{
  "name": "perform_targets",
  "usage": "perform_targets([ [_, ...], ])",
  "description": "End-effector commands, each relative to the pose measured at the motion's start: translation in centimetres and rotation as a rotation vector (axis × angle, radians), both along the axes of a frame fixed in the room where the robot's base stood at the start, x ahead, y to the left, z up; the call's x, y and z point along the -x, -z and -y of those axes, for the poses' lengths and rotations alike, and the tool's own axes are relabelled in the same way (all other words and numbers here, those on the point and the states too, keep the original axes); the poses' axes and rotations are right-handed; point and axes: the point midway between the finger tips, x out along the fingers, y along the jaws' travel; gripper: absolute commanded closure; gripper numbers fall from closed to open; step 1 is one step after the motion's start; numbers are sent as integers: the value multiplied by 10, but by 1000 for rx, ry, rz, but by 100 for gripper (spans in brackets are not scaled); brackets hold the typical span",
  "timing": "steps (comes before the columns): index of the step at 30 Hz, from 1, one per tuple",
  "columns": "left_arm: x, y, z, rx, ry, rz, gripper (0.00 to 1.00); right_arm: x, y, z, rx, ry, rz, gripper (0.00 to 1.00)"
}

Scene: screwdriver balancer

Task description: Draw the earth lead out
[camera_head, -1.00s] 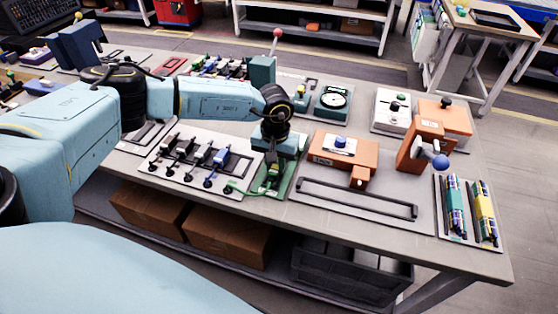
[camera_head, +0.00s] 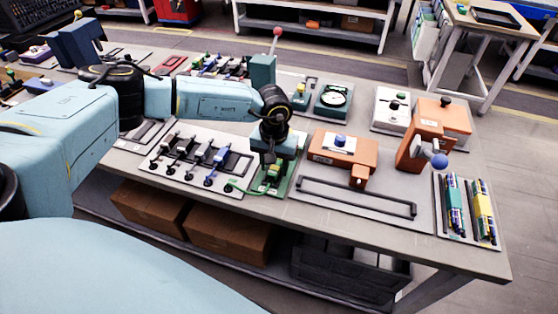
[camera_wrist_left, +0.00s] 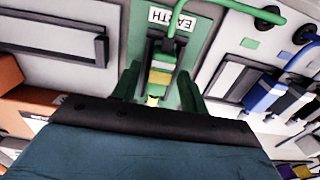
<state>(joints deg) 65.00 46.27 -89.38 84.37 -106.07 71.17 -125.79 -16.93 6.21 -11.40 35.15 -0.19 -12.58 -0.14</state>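The earth lead is a green cable (camera_head: 238,189) that runs to a green plug on the green earth panel (camera_head: 284,187). In the left wrist view the plug (camera_wrist_left: 161,68), green with a yellow part, stands below the EARTH label (camera_wrist_left: 172,19). The cable (camera_wrist_left: 262,12) curves away at the top right. My left gripper (camera_head: 271,171) is low over the panel. In the wrist view its fingers (camera_wrist_left: 160,88) lie on both sides of the plug. I cannot tell whether they press on it. My right gripper is not in view.
Left of the earth panel is a white panel (camera_head: 150,178) with several blue and black plugs. Right of it are an orange unit (camera_head: 357,157) and a black bar handle (camera_head: 350,202). A dial unit (camera_head: 333,100) stands behind. The table's front edge is clear.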

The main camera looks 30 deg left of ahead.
Motion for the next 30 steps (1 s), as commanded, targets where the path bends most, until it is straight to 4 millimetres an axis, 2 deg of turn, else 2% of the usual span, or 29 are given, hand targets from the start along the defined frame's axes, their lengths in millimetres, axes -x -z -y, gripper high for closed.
perform_targets([
  [8, 0, -7, 0, 0, 0, 1, 56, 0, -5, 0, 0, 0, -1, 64],
  [24, 0, -61, 0, 1, 0, 0, 56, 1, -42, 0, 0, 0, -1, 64],
  [30, 0, -71, 0, 0, 0, -1, 56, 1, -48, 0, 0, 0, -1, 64],
])
